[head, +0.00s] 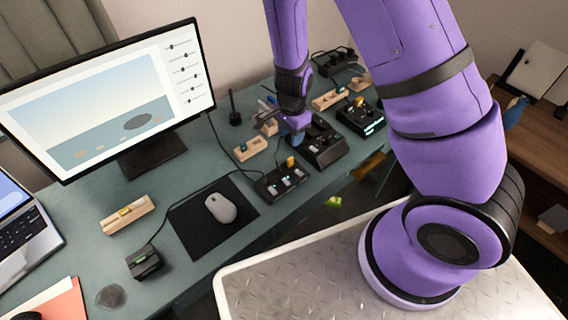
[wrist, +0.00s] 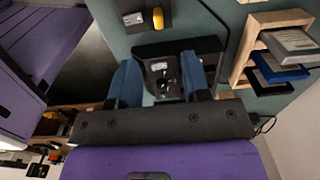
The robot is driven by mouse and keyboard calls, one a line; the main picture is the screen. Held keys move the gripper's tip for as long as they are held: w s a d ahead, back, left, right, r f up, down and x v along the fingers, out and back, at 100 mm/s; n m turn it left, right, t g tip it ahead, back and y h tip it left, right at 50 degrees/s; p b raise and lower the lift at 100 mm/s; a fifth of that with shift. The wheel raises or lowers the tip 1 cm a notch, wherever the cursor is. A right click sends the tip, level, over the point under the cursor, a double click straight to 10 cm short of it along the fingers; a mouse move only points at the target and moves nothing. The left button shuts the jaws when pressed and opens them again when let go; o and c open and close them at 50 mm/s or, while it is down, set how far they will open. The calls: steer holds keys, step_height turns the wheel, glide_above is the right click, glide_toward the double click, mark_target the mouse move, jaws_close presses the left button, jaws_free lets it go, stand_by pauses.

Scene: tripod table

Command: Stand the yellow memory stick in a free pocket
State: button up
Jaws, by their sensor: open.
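A yellow-orange stick (head: 290,162) stands upright at the back of a low black multi-slot unit (head: 268,190). It seems to be the yellow piece (wrist: 158,18) at the top of the wrist view. Another yellow piece (head: 132,209) lies in the wooden holder at the left; I cannot tell which is the memory stick. My gripper (wrist: 160,62) has its two blue fingers spread with nothing held between them. It is over another black unit (wrist: 205,45), seen as the middle black unit (head: 323,145) in the head view. Which pockets are free is too small to tell.
A wooden rack (wrist: 246,50) with grey, blue and black blocks stands right of my fingers. A further wooden holder (head: 250,148) and a far black unit (head: 360,118) stand nearby. A mouse (head: 220,208), monitor (head: 190,60) and cables occupy the desk.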

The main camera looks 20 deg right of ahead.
mark_target(290, 158)
steer(key=shift+s+f, duration=0.1)
steer(key=shift+f, duration=5.55)
jaws_close()
